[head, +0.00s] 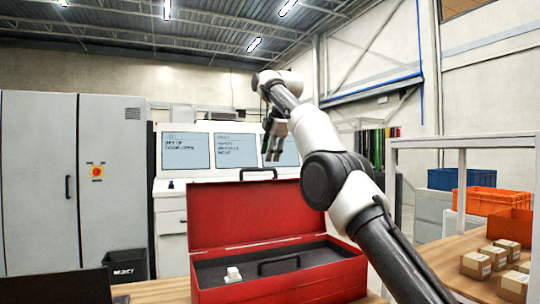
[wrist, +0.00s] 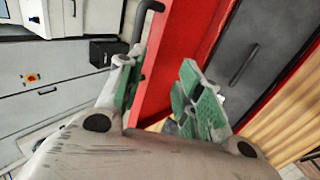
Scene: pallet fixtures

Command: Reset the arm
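My gripper (head: 273,140) hangs from the raised arm, above and behind the open lid of the red toolbox (head: 310,281) in the head view. In the wrist view my gripper (wrist: 160,92) has its two green-padded fingers spread apart, with nothing seen held between them. The red toolbox also shows in the wrist view (wrist: 172,65), beyond the fingers. A small white object (head: 233,274) sits in the toolbox's dark tray at the left, beside a black handle (head: 279,265).
The toolbox stands on a wooden table (head: 160,291). Several cardboard boxes (head: 476,264) stand on a bench at the right, with an orange crate (head: 481,200) and a blue crate (head: 461,178) behind. A grey cabinet (head: 40,180) and consoles with screens stand behind. Air around the gripper looks clear.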

